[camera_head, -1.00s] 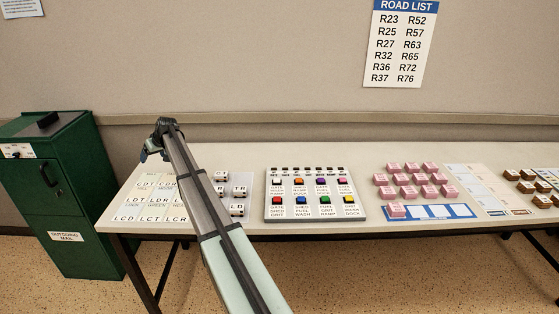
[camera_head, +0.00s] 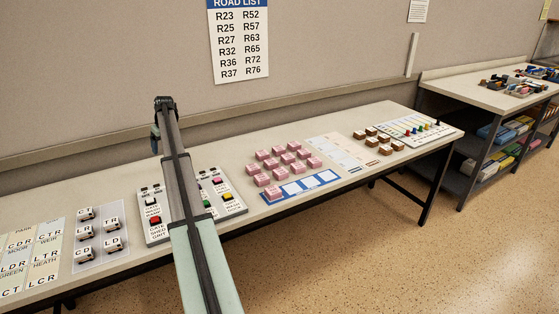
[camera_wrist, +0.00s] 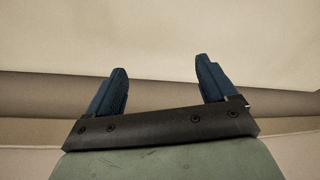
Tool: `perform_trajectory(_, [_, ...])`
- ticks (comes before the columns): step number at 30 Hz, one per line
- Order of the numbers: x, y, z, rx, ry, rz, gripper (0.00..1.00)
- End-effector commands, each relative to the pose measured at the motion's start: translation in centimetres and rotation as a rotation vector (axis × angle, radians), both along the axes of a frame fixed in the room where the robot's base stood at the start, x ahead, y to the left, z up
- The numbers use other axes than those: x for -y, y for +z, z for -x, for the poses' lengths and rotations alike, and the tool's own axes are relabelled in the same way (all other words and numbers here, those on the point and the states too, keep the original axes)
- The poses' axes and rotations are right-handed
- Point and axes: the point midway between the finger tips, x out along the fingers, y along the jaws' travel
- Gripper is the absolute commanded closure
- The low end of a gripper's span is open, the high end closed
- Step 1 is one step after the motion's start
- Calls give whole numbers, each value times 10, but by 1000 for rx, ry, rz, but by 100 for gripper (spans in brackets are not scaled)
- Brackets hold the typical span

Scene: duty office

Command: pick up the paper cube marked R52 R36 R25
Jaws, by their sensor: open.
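Several pink paper cubes (camera_head: 283,160) stand in rows on the long table, right of the button panel in the head view. One more pink cube (camera_head: 273,191) sits at the left end of a blue strip with pale squares. The marks on the cubes are too small to read, so I cannot tell which is R52 R36 R25. My gripper is open and empty in the wrist view (camera_wrist: 160,85), with two blue fingers apart, facing the wall and a pale surface. In the head view my gripper is up at the far side of the table, left of the cubes, mostly hidden by my arm.
The button panel (camera_head: 154,231) lies partly behind my arm. Lettered white blocks (camera_head: 85,230) stand at left. The blue strip (camera_head: 325,180) lies before the cubes. Brown blocks (camera_head: 371,133) and a pegged board (camera_head: 414,129) are farther right. A road list (camera_head: 239,45) hangs above.

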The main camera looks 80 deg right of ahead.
Motion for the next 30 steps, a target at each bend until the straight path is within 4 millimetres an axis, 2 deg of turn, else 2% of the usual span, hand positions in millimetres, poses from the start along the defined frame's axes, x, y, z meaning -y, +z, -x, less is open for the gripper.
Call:
perform_trajectory(1, [25, 2, 29, -18, -30, -3, 15])
perform_trajectory(3, [53, 5, 67, -44, -65, -10, 15])
perform_trajectory(5, [75, 7, 99, -64, -94, -17, 15])
perform_trajectory(9, [121, 13, 179, -112, -164, -35, 15])
perform_trajectory(11, [138, 16, 214, -134, -195, -46, 15])
perform_trajectory(15, [173, 22, 299, -179, -266, -72, 15])
perform_trajectory(21, [206, 31, 411, -235, -360, -114, 15])
perform_trajectory(25, [216, 35, 460, -258, -400, -135, 15])
perform_trajectory(27, [218, 37, 477, -266, -413, -143, 15])
perform_trajectory(30, [220, 38, 491, -273, -425, -149, 15])
